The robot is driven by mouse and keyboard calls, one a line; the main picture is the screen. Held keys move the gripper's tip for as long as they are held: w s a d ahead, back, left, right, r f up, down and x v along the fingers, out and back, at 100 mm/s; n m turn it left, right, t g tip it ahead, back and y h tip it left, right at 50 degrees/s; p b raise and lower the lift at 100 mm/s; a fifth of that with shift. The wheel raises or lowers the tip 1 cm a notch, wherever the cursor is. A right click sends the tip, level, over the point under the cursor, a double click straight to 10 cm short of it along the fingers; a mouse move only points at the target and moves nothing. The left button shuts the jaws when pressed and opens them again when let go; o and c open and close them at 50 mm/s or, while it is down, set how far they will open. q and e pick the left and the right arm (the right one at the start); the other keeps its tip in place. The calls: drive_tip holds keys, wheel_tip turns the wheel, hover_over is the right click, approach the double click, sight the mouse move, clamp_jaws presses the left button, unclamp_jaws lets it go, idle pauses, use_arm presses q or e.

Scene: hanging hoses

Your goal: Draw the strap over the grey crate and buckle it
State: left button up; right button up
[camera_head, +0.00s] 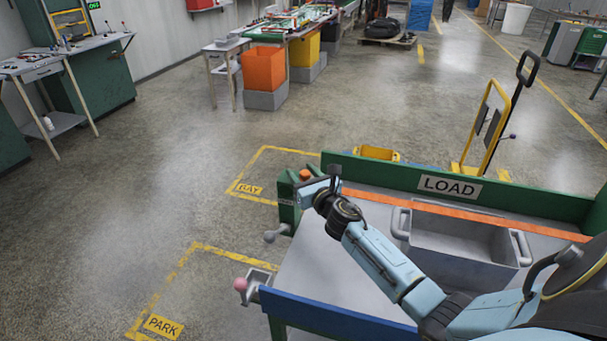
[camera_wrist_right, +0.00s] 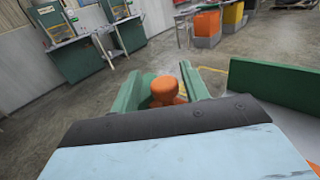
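The grey crate (camera_head: 455,262) stands open on the table (camera_head: 310,255), with a handle at each end. The orange strap (camera_head: 470,215) stretches across the crate's far part, from the right side to my right gripper (camera_head: 318,190). That gripper is at the green buckle post (camera_head: 288,203) at the table's left end. An orange knob (camera_head: 305,174) tops the post; in the right wrist view the knob (camera_wrist_right: 165,90) sits between two green cheeks (camera_wrist_right: 128,92). The gripper's fingertips and the strap's end are hidden, so its grip cannot be told. My left gripper is not in view.
A green wall with a LOAD sign (camera_head: 450,187) lines the table's back. A grey-knobbed lever (camera_head: 272,237) and a pink knob (camera_head: 240,285) stick out at the left. A yellow pallet truck (camera_head: 485,130) stands behind. Floor on the left is clear.

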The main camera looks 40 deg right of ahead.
drive_tip(key=shift+s, duration=0.1)
drive_tip(key=s+a, duration=0.1)
drive_tip(key=s, duration=1.2)
drive_tip(key=shift+a, duration=0.35)
